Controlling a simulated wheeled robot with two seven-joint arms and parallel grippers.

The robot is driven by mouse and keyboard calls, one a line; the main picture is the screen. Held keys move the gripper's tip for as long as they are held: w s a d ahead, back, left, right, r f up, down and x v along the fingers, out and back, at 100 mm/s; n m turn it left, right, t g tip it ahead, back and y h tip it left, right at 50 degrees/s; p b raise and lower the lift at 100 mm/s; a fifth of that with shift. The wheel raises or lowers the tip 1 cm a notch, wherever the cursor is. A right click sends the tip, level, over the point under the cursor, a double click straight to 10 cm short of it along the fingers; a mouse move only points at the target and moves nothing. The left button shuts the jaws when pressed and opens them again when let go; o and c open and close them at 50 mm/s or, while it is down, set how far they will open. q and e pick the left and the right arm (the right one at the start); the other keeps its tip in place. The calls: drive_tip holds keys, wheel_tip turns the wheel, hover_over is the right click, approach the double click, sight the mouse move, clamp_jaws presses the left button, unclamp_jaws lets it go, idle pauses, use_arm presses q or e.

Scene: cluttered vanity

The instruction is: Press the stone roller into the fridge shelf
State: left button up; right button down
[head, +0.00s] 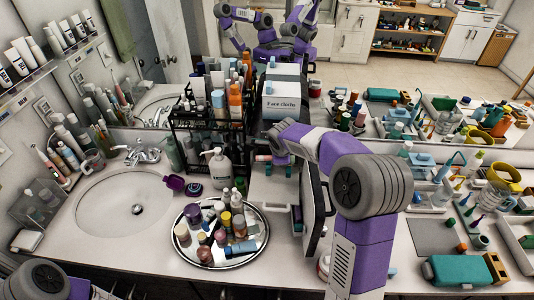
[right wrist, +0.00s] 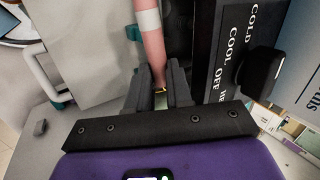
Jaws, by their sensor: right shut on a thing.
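My right gripper (right wrist: 160,88) is shut on the stone roller (right wrist: 150,42), a pink rod with a white band, in the right wrist view. The roller points away from the fingers, and its far end is cut off by the frame top. In the head view my right gripper (head: 280,158) is beside the dark rack, largely hidden by its own arm. A dark panel with COLD, COOL and OFF lettering (right wrist: 232,50) and a black knob stands right of the roller. The fridge interior and shelf are not clearly seen. My left gripper is outside the head view.
An open dark door-like panel (head: 315,205) stands beside my right arm. A Face cloths box (head: 283,105) is behind it. A round tray (head: 182,250) of bottles, a soap pump (head: 219,168) and a sink (head: 105,215) are left. Many small items crowd the right counter.

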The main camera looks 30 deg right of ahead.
drive_tip(key=shift+w+d+r+m+h, duration=0.3)
drive_tip(key=shift+w+d+r+m, duration=0.1)
drive_tip(key=shift+w+m, duration=0.15)
drive_tip(key=shift+w+d+r, duration=0.1)
drive_tip(key=shift+w+r, duration=0.05)
drive_tip(key=shift+r, duration=0.1)
drive_tip(key=shift+f+b, duration=0.35)
drive_tip(key=shift+f, duration=0.95)
drive_tip(key=shift+b, duration=0.35)
